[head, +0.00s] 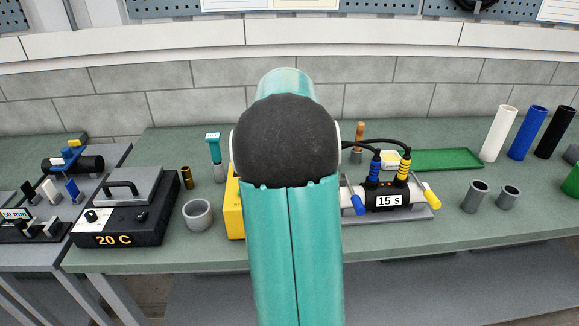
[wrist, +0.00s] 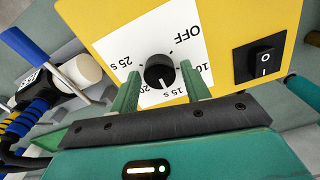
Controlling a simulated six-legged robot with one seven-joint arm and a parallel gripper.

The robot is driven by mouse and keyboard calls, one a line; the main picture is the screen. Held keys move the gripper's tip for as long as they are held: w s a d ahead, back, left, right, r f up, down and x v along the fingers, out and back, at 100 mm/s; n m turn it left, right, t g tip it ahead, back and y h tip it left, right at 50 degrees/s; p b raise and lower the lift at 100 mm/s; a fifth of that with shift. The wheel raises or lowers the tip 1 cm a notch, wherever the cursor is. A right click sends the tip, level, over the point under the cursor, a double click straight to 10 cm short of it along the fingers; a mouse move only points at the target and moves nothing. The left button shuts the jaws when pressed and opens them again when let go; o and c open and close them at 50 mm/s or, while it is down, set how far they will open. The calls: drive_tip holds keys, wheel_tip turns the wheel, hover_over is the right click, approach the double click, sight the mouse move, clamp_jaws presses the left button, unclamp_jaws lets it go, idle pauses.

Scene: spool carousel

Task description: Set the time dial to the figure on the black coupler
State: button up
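The yellow timer box (head: 234,212) is mostly hidden behind my arm in the head view. In the wrist view its panel (wrist: 120,22) fills the top, upside down, with OFF and several figures in seconds around the black time dial (wrist: 159,71). The dial's white pointer is directed towards the lower figures, close to 15 s; the exact setting is hard to tell. My gripper (wrist: 159,88) is open, its green fingers on either side of the dial with gaps. The black coupler (head: 385,190) on the white pipe bears the label "15 s".
A black rocker switch (wrist: 264,62) sits beside the dial. A grey cup (head: 197,214) and a black heater marked 20 C (head: 122,225) stand left; a green tray (head: 440,159) lies right.

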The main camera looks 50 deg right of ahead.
drive_tip(key=shift+o, duration=0.6)
wheel_tip(320, 180, up, 14)
drive_tip(key=shift+f, duration=0.1)
idle(0.5)
